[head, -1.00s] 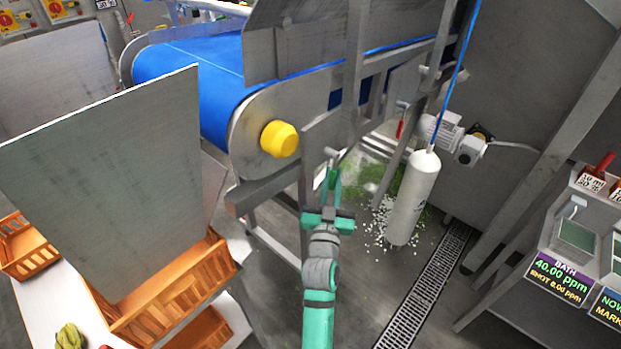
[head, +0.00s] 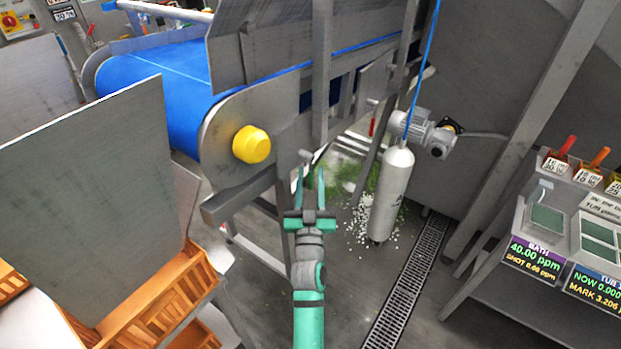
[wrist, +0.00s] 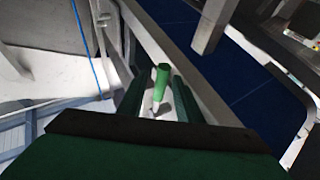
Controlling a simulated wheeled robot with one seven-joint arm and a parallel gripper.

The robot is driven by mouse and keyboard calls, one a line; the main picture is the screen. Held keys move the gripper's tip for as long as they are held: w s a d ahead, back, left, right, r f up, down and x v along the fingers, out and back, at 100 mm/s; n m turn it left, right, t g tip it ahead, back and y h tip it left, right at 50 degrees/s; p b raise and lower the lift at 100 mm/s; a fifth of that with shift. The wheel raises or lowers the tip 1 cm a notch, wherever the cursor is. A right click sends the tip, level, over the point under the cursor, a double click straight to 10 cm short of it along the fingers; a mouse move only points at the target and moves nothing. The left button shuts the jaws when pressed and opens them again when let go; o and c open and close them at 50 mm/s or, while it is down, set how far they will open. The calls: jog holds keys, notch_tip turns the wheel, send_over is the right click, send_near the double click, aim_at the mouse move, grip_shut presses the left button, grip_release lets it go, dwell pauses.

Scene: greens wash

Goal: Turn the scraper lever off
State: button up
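My gripper (head: 309,182) is in front of the conveyor's end frame, below and right of the yellow roller cap, fingers pointing away from me. Its two fingers stand apart. In the wrist view a green lever handle (wrist: 161,78) shows between the fingers (wrist: 158,95), with a pale stem below it; I cannot tell whether either finger touches it. In the head view a grey knob-like pivot (head: 305,156) sits just beyond the fingertips, and the handle itself cannot be clearly made out. A separate red-handled lever (head: 372,126) hangs farther back on the frame.
The blue conveyor belt (head: 170,85) and yellow cap (head: 251,145) are left of my gripper. A white cylinder (head: 391,195) hangs on a blue cord to the right. A floor drain (head: 408,285) runs nearby. A grey panel (head: 100,190) and orange crates (head: 150,305) stand at left.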

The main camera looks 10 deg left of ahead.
aim_at(311, 182)
jog(key=shift+s, duration=0.1)
jog(key=shift+v, duration=5.35)
jog(key=s+d+f+m+g+h, duration=0.1)
jog(key=s+f+g, duration=0.1)
jog(key=s+f, duration=0.6)
jog(key=s+f+m+g, duration=0.1)
jog(key=s+f, duration=0.2)
jog(key=s, duration=0.8)
jog(key=s+d+g, duration=0.2)
jog(key=s, duration=0.8)
jog(key=s+d+g+h, duration=0.1)
jog(key=s+d+g, duration=0.1)
jog(key=s, duration=0.8)
jog(key=shift+s+d+f+n, duration=0.25)
jog(key=shift+s+f+n, duration=0.1)
jog(key=shift+s+n, duration=0.05)
